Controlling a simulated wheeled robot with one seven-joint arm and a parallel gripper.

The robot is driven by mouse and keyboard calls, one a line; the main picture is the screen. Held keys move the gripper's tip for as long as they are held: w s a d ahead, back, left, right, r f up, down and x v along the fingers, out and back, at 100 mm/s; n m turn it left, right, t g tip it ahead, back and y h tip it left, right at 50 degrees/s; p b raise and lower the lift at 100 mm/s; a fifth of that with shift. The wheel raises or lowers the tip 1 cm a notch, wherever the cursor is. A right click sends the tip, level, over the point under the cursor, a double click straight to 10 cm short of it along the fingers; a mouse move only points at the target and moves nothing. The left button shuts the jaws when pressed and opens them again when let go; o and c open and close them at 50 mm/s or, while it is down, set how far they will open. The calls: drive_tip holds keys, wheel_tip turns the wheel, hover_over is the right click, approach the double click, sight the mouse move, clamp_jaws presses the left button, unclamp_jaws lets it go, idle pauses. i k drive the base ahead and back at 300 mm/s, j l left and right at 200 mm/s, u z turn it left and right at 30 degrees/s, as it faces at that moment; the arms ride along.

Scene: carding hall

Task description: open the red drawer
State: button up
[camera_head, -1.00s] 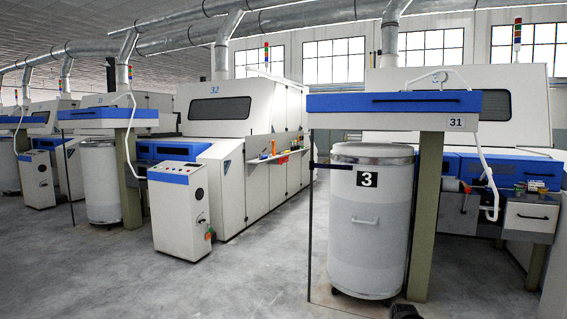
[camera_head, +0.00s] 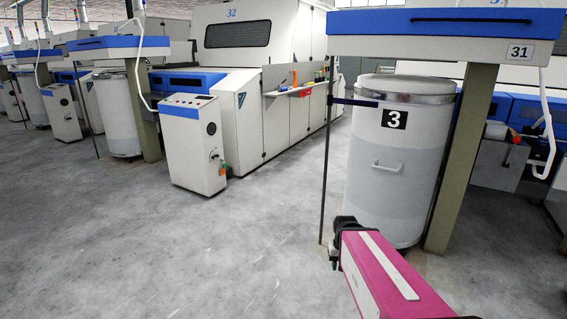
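No red drawer can be made out in this view. My arm shows at the lower right as a magenta link with a pale strip, ending in a dark part in front of the white can marked 3. I cannot make out gripper fingers at this dark end (camera_head: 342,230), so whether it is open or shut does not show. A small red tray-like part (camera_head: 305,92) sits on the side shelf of machine 32, too small to tell more.
The white can marked 3 (camera_head: 393,165) stands close ahead on the right, between a thin dark post (camera_head: 327,160) and a beige column (camera_head: 462,160). A white control cabinet (camera_head: 192,145) stands left of centre. The grey floor between (camera_head: 250,240) is clear.

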sight(302, 92)
drive_tip(key=i+j+u, duration=0.2)
drive_tip(key=i+u, duration=0.6)
drive_tip(key=i, duration=0.15)
drive_tip(key=i+u, duration=0.4)
drive_tip(key=i+l+u, duration=0.4)
drive_tip(key=i, duration=0.2)
drive_tip(key=i+j+z, duration=0.1)
drive_tip(key=i, duration=0.4)
drive_tip(key=i+j, duration=0.15)
drive_tip(key=i, duration=0.35)
drive_tip(key=i+l+z, duration=0.15)
drive_tip(key=z, duration=0.25)
drive_tip(key=i+z, duration=0.6)
drive_tip(key=z, duration=0.2)
drive_tip(key=i+z, duration=0.25)
drive_tip(key=z, duration=0.2)
drive_tip(key=i+l+z, duration=0.1)
drive_tip(key=i+z, duration=0.25)
drive_tip(key=i, duration=0.45)
drive_tip(key=i+j+z, duration=0.15)
drive_tip(key=i+z, duration=0.2)
drive_tip(key=i, duration=0.45)
drive_tip(key=i+z, duration=0.15)
drive_tip(key=i, duration=1.65)
